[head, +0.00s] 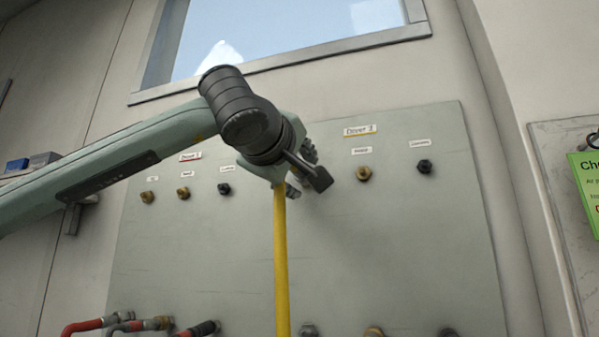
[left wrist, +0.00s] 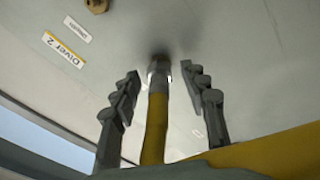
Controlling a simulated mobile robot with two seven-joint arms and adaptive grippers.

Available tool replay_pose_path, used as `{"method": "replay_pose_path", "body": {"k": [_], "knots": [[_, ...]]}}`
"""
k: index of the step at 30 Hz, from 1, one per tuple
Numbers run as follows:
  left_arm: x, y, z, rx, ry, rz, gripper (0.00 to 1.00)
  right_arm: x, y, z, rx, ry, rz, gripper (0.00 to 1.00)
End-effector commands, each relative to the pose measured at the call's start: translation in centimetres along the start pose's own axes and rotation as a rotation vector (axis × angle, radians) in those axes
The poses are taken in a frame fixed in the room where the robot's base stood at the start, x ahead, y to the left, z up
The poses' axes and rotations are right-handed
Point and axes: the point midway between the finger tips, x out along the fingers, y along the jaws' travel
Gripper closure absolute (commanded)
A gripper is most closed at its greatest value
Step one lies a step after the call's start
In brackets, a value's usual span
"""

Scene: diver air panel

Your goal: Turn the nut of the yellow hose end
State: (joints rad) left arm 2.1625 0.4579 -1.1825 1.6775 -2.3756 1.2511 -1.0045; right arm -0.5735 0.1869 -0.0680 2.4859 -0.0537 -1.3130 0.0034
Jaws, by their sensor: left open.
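The yellow hose (head: 281,262) hangs straight down the panel in the head view, its upper end hidden behind my left gripper (head: 311,168). In the left wrist view the yellow hose (left wrist: 155,125) runs up between my fingers to a grey metal end with the nut (left wrist: 159,75), which is at the panel face. A dark shadow lies just beyond it. My left gripper is open, with one finger on each side of the hose end and a visible gap on both sides. Whether the end is seated on a fitting is hidden. My right gripper is not in view.
The grey panel (head: 410,250) carries brass fittings (head: 363,173) and black fittings (head: 425,166) under small labels, including a Diver 2 label (left wrist: 64,50). Red hoses (head: 82,326) are at the lower left. A window (head: 280,35) is above; a green sheet (head: 588,185) hangs at right.

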Motion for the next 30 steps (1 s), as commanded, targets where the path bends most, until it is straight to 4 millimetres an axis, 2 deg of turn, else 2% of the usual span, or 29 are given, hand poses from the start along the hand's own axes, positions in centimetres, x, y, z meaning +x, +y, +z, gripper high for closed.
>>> {"method": "replay_pose_path", "body": {"k": [5,15,19,24,30], "knots": [[-1.2,0.1,-0.1,-0.001,0.001,0.001,0.56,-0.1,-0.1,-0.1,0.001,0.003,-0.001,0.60],[-8.2,0.1,-0.1,0.002,0.001,0.004,0.56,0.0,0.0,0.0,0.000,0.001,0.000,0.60],[-10.3,0.0,0.0,0.001,0.000,0.002,0.56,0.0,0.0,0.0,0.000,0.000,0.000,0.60],[-11.8,0.0,0.0,0.000,0.000,0.000,0.56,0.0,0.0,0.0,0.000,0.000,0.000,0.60],[-12.1,0.0,0.0,0.000,0.000,-0.001,0.56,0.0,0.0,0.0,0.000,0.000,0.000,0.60]]}}
